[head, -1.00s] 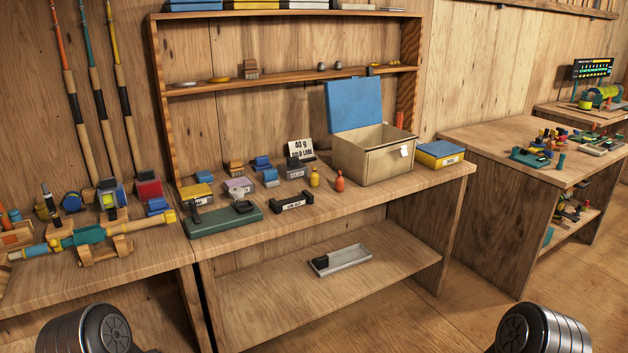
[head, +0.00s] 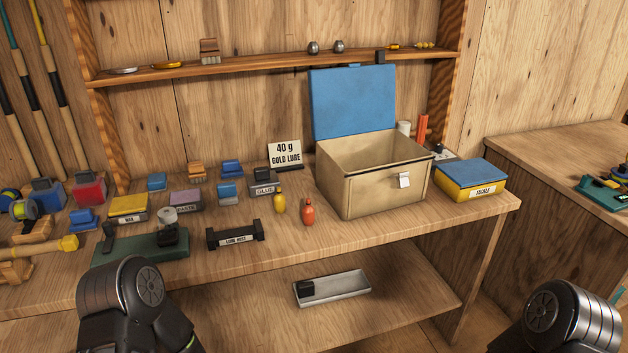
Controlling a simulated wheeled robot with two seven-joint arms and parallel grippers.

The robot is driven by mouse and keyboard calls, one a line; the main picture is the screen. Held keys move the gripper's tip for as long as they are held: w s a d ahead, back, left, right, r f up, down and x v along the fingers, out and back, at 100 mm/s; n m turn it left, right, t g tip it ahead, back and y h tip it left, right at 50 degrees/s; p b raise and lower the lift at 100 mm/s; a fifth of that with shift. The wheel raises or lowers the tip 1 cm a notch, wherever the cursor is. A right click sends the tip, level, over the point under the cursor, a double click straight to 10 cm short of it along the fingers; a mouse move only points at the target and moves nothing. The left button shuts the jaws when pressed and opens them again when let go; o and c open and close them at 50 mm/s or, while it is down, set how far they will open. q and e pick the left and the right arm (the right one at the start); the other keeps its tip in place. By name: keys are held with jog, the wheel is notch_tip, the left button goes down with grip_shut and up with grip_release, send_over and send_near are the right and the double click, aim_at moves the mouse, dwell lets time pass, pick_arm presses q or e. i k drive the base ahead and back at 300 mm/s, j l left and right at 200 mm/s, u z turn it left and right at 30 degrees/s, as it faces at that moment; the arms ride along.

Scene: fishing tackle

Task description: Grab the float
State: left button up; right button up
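Either may be the float; I cannot tell which. An orange upright piece (head: 422,129) shows behind the box's right side, partly hidden by it. My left arm shows at the bottom left and my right arm at the bottom right, both short of the bench pieces. Neither gripper's fingers are in the picture.
The tan box (head: 372,190) stands open, its blue lid (head: 353,103) raised. A yellow tackle box (head: 470,190) is right of it. A black lure rest (head: 235,236) and a green-based device (head: 140,247) lie left. A grey tray (head: 332,288) is on the lower shelf. The bench's front right is clear.

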aim_at(280, 205)
jog(key=i+l, duration=0.35)
jog(key=i+l+u, duration=0.1)
jog(key=i+l, duration=0.2)
jog(key=l, duration=0.3)
